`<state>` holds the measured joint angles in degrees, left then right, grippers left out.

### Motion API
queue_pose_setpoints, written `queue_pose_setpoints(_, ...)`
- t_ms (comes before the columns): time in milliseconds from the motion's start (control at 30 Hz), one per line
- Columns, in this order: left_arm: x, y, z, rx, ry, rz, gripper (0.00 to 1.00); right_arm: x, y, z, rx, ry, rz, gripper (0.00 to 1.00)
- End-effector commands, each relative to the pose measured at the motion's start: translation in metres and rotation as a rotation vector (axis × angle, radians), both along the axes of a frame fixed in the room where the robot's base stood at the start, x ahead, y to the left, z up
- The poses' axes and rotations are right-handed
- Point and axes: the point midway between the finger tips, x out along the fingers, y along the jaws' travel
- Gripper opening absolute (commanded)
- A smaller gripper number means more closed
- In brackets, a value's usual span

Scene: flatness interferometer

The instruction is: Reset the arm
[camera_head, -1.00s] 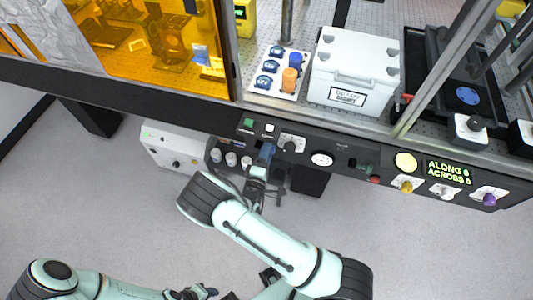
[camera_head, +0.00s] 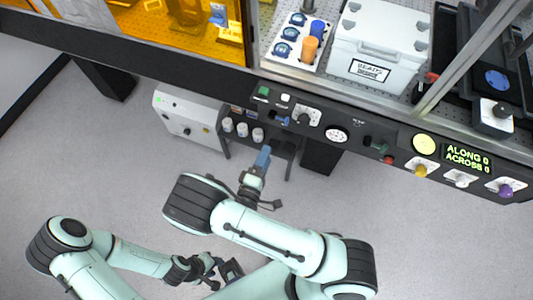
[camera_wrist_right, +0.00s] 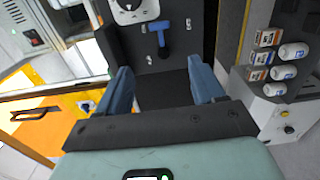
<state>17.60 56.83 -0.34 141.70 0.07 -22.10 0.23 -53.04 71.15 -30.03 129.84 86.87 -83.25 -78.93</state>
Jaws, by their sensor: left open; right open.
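My right gripper (camera_head: 263,157) is in front of the dark control panel, apart from it. Its blue fingers (camera_wrist_right: 203,82) are spread with nothing between them in the right wrist view. A blue T-shaped handle (camera_wrist_right: 161,34) on the panel lies ahead of the gap between the fingers, not touched by them. In the head view it is a small blue part (camera_head: 279,120) near the panel's left end. My left gripper (camera_head: 222,268) is low in the head view, beside my right arm, over the floor. It is small there, and no held object shows.
A white box unit (camera_head: 187,115) and a shelf with several white jars (camera_head: 242,130) stand below the panel at left. A white lidded crate (camera_head: 382,45) sits on the bench above. The panel has knobs and a display (camera_head: 467,158). The floor (camera_head: 430,240) is clear.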

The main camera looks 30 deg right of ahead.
Motion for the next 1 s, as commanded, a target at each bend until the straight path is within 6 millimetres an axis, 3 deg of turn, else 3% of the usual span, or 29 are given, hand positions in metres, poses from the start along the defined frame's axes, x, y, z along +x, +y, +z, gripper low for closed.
queue_pose_setpoints(433,0.000,0.000,0.000,0.000,0.000,0.000,0.43,0.000,0.000,0.000,0.002,0.001,0.000,0.68)
queue_pose_setpoints(533,0.000,0.000,0.000,0.000,0.000,0.000,0.43,0.000,-0.006,-0.011,0.045,0.020,-0.001,0.68)
queue_pose_setpoints(667,0.001,0.000,0.001,0.000,-0.001,0.000,0.43,-0.004,-0.022,-0.061,0.261,0.094,-0.010,0.68)
queue_pose_setpoints(767,0.001,0.000,0.003,0.000,-0.001,0.000,0.43,-0.022,-0.032,-0.119,0.557,0.175,-0.065,0.68)
queue_pose_setpoints(900,0.002,0.000,0.004,0.000,-0.002,0.000,0.43,-0.066,-0.023,-0.186,1.009,0.273,-0.231,0.68)
queue_pose_setpoints(1000,0.003,0.000,0.005,0.000,-0.003,0.000,0.43,-0.103,-0.004,-0.212,1.304,0.332,-0.396,0.68)
